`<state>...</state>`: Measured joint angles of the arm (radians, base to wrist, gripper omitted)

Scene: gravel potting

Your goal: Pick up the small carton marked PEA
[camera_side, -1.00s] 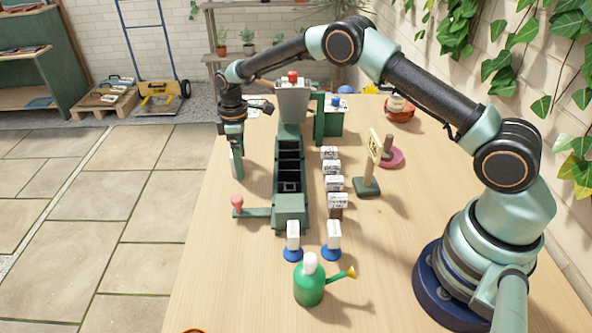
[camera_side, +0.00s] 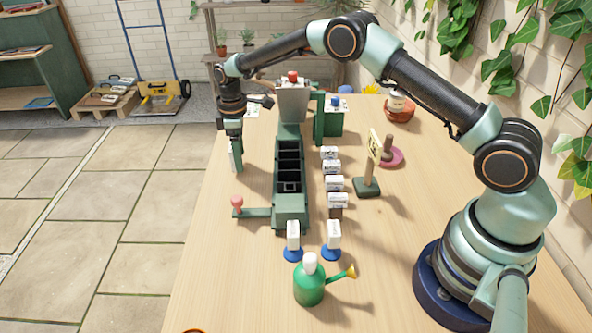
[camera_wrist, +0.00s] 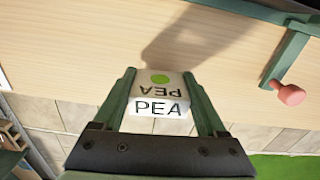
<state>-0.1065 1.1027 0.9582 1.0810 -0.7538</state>
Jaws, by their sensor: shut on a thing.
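The small white carton marked PEA (camera_wrist: 158,106) has a green dot on its top. In the wrist view it sits between the two green fingers of my gripper (camera_wrist: 160,92), and the fingers touch its sides. In the side view my gripper (camera_side: 236,158) points down at the left edge of the table, left of the green trough. The carton is mostly hidden there by the near finger. A shadow lies on the wood beyond the carton in the wrist view, and the carton appears to be above the table.
A green trough (camera_side: 290,208) with dark compartments stands right of my gripper, with a pink-knobbed lever (camera_side: 238,203) on its near left. Several white cartons (camera_side: 332,168) line its right side. A green watering can (camera_side: 309,283) stands in front. The table's left edge is close to my gripper.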

